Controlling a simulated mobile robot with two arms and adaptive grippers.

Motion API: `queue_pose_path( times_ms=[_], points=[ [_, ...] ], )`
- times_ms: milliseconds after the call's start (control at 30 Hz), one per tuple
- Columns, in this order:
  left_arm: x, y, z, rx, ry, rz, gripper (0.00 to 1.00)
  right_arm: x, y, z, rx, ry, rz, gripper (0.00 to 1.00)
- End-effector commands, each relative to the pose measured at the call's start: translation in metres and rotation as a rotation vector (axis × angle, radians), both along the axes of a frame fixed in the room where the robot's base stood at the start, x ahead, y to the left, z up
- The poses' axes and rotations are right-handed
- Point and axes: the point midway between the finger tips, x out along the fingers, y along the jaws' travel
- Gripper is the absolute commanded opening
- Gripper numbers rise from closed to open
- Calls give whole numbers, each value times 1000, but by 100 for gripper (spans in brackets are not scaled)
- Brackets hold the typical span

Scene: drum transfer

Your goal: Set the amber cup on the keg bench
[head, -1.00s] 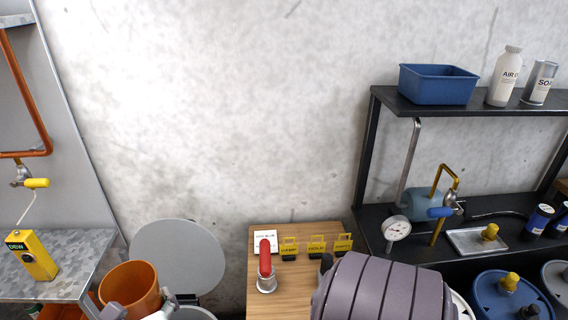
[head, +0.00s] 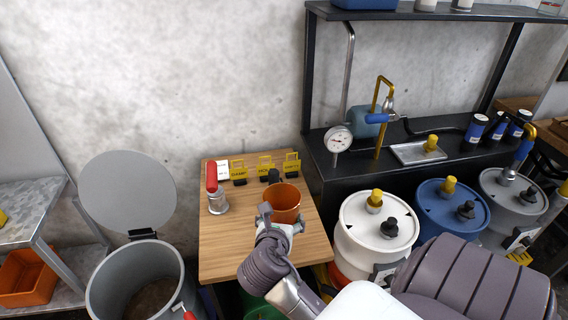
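The amber cup (head: 287,196) is an orange, open-topped cup, upright over the wooden table (head: 225,262) in the head view. My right gripper (head: 281,219), on the arm from the lower right, has its fingers around the near side of the cup and appears shut on it. I cannot tell if the cup's base touches the wood. A black bench (head: 318,178) with a gauge and a blue-handled valve stands to the right, behind several drums. No label shows which surface is the keg bench. My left gripper is out of view.
A red-topped canister (head: 216,190) and yellow tags (head: 265,167) stand along the table's back. An open grey bin (head: 104,283) is to the left. A white drum (head: 350,244) and a blue drum (head: 437,227) stand to the right. The table's front left is clear.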

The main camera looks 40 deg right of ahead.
Motion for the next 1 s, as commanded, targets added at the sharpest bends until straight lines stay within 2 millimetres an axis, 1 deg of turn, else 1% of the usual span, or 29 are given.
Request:
queue_pose_path(
  times_ms=[67, 167, 267, 500, 633, 733, 867, 1000],
  points=[
    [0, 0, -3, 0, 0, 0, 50, 0, -4, -5, 0, -2, -10, 35],
    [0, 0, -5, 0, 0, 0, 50, 7, -2, -11, 2, -2, -15, 35],
    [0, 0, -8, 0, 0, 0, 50, 24, 6, -23, 3, -1, -12, 35],
    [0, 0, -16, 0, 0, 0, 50, 75, 28, -56, 3, 0, -12, 35],
    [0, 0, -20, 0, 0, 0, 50, 95, 37, -68, 2, -1, -13, 35],
    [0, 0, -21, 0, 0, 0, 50, 104, 40, -73, 1, -1, -13, 35],
    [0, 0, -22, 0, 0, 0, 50, 107, 41, -79, 0, -1, -14, 35],
    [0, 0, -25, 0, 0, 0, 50, 106, 42, -98, 1, 2, -13, 35]
  ],
)
